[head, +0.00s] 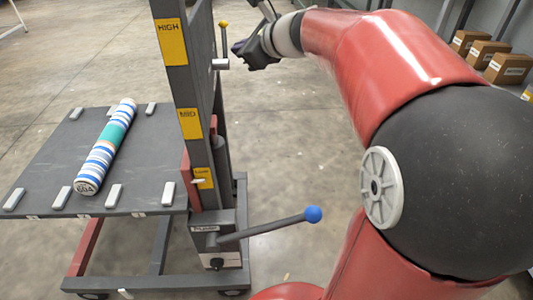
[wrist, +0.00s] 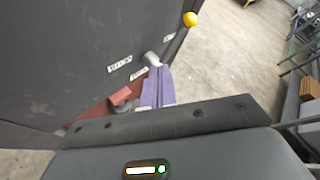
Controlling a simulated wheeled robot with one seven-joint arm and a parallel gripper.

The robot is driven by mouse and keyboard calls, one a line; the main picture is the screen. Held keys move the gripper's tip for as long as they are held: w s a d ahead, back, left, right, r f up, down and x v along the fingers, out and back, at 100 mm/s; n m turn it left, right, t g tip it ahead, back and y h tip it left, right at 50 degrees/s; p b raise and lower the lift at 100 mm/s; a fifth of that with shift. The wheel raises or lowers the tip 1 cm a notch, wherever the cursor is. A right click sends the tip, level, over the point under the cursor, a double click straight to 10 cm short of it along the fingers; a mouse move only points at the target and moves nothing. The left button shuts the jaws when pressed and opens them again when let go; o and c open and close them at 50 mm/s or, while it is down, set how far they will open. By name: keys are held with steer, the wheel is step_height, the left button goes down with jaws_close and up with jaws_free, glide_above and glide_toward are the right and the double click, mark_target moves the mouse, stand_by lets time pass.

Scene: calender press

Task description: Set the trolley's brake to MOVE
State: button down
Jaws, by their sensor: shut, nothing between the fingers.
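The trolley's dark mast (head: 180,85) stands upright at centre-left in the head view. My gripper (head: 240,47) is at the mast's upper right, close to a short pale grey peg (head: 220,64). In the wrist view my purple fingers (wrist: 158,88) are shut and empty, just below the peg (wrist: 151,58). I cannot tell whether they touch it. Two small white labels (wrist: 120,63) sit on the dark panel left of the peg, too small to read. A yellow-knobbed lever (head: 223,25) rises behind, its knob also in the wrist view (wrist: 190,19). A blue-knobbed lever (head: 270,227) sticks out low on the mast, pointing right.
A striped roll (head: 108,147) lies on the trolley's grey platform (head: 52,160), among several pale blocks. Yellow HIGH (head: 172,42), MID and LOW plates mark the mast. Cardboard boxes (head: 488,54) stand at the far right. The floor behind the mast is clear.

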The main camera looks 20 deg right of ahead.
steer(key=s+d+t+b, duration=0.1)
steer(key=s+d+b, duration=0.35)
steer(key=s, duration=0.75)
steer(key=s+a+f+n+g+h+p, duration=0.1)
steer(key=s+a+f+n+g+p, duration=0.4)
steer(key=n, duration=0.8)
steer(key=shift+s+a+f, duration=0.65)
steer(key=shift+s+f, duration=1.05)
steer(key=shift+s, duration=0.35)
